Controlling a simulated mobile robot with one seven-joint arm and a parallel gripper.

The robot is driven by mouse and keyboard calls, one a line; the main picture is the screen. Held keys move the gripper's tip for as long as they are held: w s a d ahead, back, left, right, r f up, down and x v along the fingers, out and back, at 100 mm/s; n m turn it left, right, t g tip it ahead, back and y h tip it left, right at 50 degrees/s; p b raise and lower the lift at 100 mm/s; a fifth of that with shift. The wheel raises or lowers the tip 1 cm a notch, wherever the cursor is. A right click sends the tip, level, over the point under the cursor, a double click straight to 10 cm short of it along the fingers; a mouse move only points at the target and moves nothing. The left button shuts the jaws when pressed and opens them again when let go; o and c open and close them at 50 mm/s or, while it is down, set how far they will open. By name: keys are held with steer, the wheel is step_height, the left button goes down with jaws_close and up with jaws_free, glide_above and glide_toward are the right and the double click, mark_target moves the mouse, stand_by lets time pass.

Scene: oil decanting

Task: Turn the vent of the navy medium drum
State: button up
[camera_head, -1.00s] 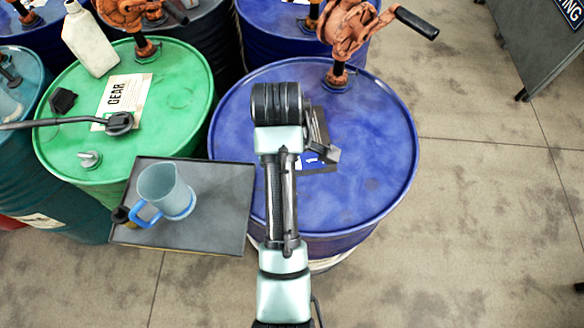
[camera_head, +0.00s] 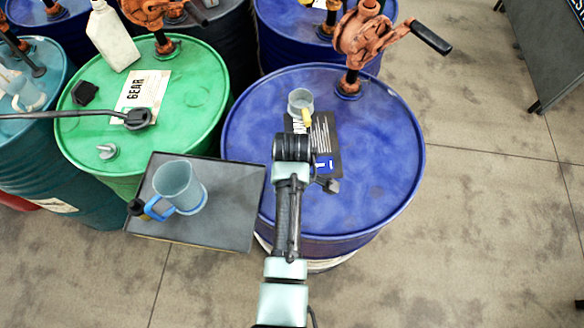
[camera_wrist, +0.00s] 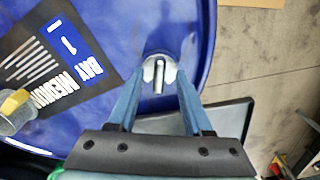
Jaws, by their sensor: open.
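The navy medium drum (camera_head: 385,150) stands in the centre right of the head view, with a dark label sheet (camera_head: 326,135) on its lid. The label reads MEDIUM BAY 1 in the wrist view. The vent (camera_wrist: 159,68), a small pale metal fitting with an upright bar, sits near the lid's edge in the wrist view. My gripper (camera_wrist: 160,80) is open, its two blue fingers reaching to either side of the vent. I cannot tell whether they touch it. In the head view my arm hides the fingers and the vent.
A small grey cup with a yellow handle (camera_head: 300,101) stands on the navy lid. An orange crank pump (camera_head: 362,42) rises at its back. A dark tray (camera_head: 225,225) with a blue-handled jug (camera_head: 180,187) is at left. A green drum (camera_head: 195,95) stands beyond.

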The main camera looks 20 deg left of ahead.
steer(key=shift+f, duration=0.7)
jaws_close()
